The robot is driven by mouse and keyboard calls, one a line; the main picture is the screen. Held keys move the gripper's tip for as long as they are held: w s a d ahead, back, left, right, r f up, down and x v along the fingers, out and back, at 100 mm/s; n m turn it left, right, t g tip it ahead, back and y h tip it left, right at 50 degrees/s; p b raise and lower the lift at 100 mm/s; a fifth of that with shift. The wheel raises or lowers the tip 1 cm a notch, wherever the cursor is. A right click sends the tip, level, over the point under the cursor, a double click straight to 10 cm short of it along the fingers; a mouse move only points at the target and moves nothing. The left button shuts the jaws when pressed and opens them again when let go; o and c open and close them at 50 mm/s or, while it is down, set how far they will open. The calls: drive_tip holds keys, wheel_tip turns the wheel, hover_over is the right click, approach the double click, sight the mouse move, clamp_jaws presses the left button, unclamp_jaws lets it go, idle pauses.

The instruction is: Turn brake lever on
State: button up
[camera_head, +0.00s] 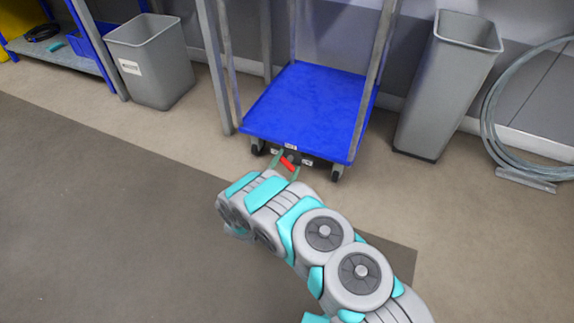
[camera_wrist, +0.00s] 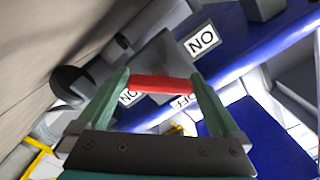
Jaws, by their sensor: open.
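The brake lever (camera_head: 288,163) is a small red bar at the front lower edge of a blue cart (camera_head: 312,98). In the wrist view the red lever (camera_wrist: 163,84) lies crosswise between the fingertips, its ends close to both fingers. I cannot tell whether they touch. My gripper (camera_head: 286,166) is open, its two green fingers on either side of the lever; it also shows in the wrist view (camera_wrist: 160,80). White labels by the lever read like ON turned over (camera_wrist: 202,40) and OFF (camera_wrist: 182,101), the latter partly hidden.
The cart stands on wheels between grey upright posts (camera_head: 213,65). A grey bin (camera_head: 150,62) stands to the left and a tall grey bin (camera_head: 447,85) to the right. The floor in front is clear.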

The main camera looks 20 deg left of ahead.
drive_tip(key=shift+c, duration=0.2)
drive_tip(key=c, duration=1)
drive_tip(key=shift+n+p, duration=0.35)
drive_tip(key=shift+n, duration=0.05)
drive_tip(key=n+p, duration=0.2)
drive_tip(key=n, duration=0.1)
drive_tip(key=shift+n, duration=0.3)
drive_tip(key=shift+n+p, duration=0.35)
drive_tip(key=shift+n, duration=1.85)
drive_tip(key=o, duration=1)
